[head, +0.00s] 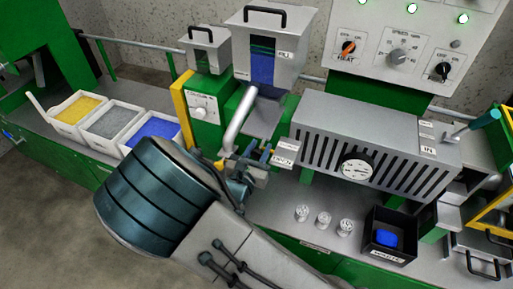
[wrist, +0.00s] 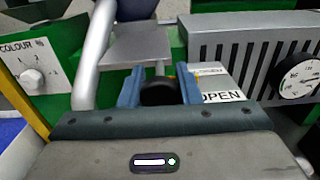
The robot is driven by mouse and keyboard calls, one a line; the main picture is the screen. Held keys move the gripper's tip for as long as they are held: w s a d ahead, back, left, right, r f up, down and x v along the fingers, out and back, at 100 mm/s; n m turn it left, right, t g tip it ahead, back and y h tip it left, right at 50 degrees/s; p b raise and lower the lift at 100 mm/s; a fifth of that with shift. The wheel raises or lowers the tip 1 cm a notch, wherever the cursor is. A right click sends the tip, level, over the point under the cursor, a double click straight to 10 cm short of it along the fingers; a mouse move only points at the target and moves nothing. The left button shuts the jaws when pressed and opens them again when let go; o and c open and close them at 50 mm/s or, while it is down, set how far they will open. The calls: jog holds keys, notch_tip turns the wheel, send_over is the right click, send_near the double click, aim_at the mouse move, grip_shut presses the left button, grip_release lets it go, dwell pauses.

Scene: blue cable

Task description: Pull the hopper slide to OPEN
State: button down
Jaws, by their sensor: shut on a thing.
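The large hopper (head: 281,28) shows blue pellets in its window and stands above a grey chute (head: 258,112) in the head view. The hopper slide's dark round knob (wrist: 157,92) sits between my fingers in the wrist view. My gripper (wrist: 160,88) is shut on it; it also shows in the head view (head: 240,168), below the chute, where the arm partly hides the knob. A plate with an OPEN label (wrist: 222,96) is just right of the knob. How far the slide is out cannot be told.
A slotted grey barrel cover (head: 318,132) with a gauge (head: 356,169) lies close to the right. A slanting grey pipe (head: 238,117) and the colour dial box (head: 205,108) are on the left. A black waste bin (head: 373,249) and small cups (head: 323,219) stand on the bench.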

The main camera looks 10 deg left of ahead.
jog(key=c, duration=1.2)
grip_release()
jog(key=shift+s+a+f, duration=0.1)
jog(key=shift+s, duration=0.1)
jog(key=shift+o, duration=0.7)
jog(key=shift+s, duration=0.15)
jog(key=s+a+b, duration=0.1)
jog(key=s+a, duration=0.1)
jog(key=s, duration=1.1)
jog(key=shift+s+b, duration=0.25)
jog(key=shift+b, duration=0.15)
